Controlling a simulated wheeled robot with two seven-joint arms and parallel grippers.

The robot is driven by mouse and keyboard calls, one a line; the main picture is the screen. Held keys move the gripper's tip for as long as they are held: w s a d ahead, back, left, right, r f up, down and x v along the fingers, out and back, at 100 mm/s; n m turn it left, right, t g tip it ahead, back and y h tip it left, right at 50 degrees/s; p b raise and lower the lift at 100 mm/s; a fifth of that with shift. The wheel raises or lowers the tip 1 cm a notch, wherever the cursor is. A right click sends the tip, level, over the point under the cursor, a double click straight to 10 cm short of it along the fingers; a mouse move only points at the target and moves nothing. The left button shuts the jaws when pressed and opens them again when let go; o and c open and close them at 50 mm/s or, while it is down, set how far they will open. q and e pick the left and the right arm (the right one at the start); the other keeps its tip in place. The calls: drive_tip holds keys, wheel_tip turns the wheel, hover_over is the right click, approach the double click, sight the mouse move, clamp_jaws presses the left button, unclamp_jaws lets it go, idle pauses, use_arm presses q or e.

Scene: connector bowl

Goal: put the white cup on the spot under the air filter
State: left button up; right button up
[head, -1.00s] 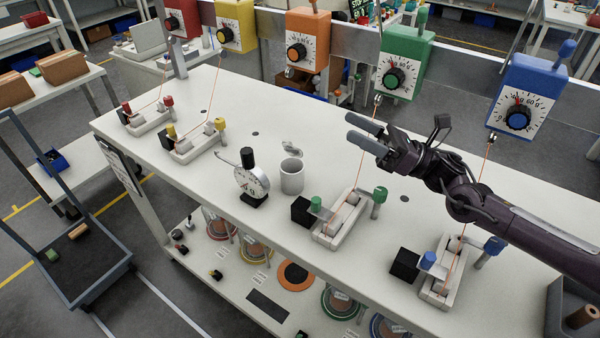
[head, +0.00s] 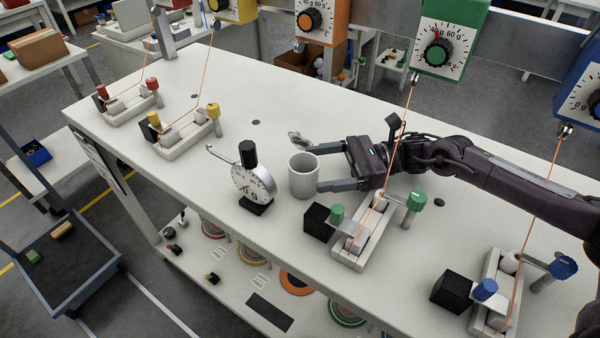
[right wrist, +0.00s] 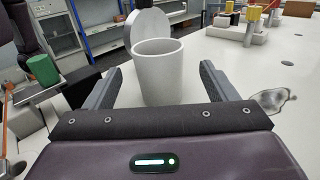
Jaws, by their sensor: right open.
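The white cup (head: 303,178) stands upright on the long white table, just right of the dial gauge. My right gripper (head: 314,167) is open and low over the table, reaching in from the right, with one finger on the far side of the cup and one on the near side. In the right wrist view the cup (right wrist: 158,72) stands between and beyond the open fingers, with a visible gap on each side. I cannot pick out an air filter or a marked spot under one. My left gripper is not in view.
The dial gauge (head: 252,182) stands close left of the cup. The green-knobbed thread fixture (head: 362,235) is close on the near right, its orange thread rising past my right arm. A small silvery item (head: 298,139) lies behind the cup.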

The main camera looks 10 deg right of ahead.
sight(294, 166)
drive_tip(key=a+p, duration=0.1)
drive_tip(key=a, duration=0.1)
drive_tip(key=a+r+p, duration=0.1)
drive_tip(key=a+p, duration=0.1)
drive_tip(key=a, duration=0.1)
drive_tip(key=shift+a+r, duration=0.25)
drive_tip(key=shift+a, duration=0.4)
drive_tip(key=shift+f, duration=0.1)
drive_tip(key=shift+c, duration=0.3)
drive_tip(key=c, duration=1.1)
drive_tip(key=shift+o, duration=0.2)
